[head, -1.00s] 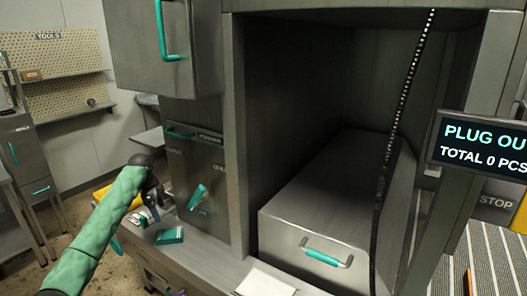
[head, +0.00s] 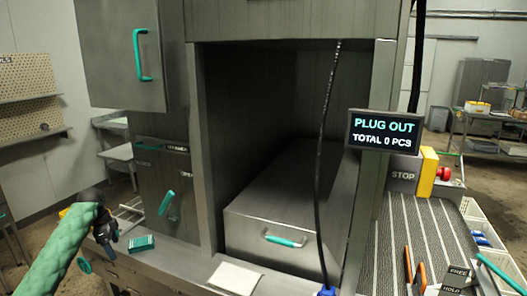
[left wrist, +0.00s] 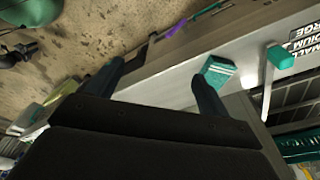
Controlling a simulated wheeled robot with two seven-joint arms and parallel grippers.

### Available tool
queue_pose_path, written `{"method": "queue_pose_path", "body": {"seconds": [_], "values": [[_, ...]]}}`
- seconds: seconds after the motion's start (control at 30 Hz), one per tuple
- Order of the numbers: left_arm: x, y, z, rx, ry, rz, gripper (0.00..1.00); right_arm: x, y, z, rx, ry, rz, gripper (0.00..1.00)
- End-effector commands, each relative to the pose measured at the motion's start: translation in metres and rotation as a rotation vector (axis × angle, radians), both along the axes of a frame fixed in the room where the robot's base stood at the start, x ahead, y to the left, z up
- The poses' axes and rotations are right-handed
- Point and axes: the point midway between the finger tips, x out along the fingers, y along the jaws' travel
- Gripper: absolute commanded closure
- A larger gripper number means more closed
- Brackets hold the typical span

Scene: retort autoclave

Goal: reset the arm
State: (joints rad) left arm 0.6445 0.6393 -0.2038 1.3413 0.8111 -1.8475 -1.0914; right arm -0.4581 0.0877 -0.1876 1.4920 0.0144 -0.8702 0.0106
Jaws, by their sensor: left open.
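My left arm, in a green sleeve, comes in at the lower left of the head view. My left gripper (head: 108,236) is at the left end of the machine's front ledge, left of a small teal block (head: 141,243). In the left wrist view the gripper (left wrist: 158,82) has its two dark fingers wide apart with nothing between them. The teal block (left wrist: 218,70) lies on the ledge beyond the fingers, near the right one. My right gripper is in neither view.
A teal-handled lever (head: 166,202) sticks out of the panel near my left gripper. A metal drawer box (head: 284,238) sits in the open chamber, with a black cable (head: 322,150) hanging in front. A screen (head: 384,131) reads PLUG OUT. A striped conveyor (head: 425,235) is right.

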Motion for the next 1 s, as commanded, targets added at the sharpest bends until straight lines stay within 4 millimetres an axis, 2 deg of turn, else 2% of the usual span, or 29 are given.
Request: {"method": "queue_pose_path", "body": {"seconds": [0.27, 0.47, 0.57, 0.77, 1.0], "values": [[-0.009, -0.02, -0.054, 0.008, 0.01, 0.056, 0.2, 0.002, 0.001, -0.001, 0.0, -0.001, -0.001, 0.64], [-0.022, -0.04, -0.11, 0.018, 0.017, 0.116, 0.2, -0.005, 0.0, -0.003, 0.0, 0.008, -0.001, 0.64], [-0.034, -0.055, -0.148, 0.024, 0.022, 0.159, 0.2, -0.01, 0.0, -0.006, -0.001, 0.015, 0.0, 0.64], [-0.077, -0.096, -0.248, 0.036, 0.028, 0.275, 0.2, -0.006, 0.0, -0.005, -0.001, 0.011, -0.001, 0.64], [-0.148, -0.147, -0.359, 0.045, 0.029, 0.416, 0.2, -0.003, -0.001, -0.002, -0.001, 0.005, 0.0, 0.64]]}}
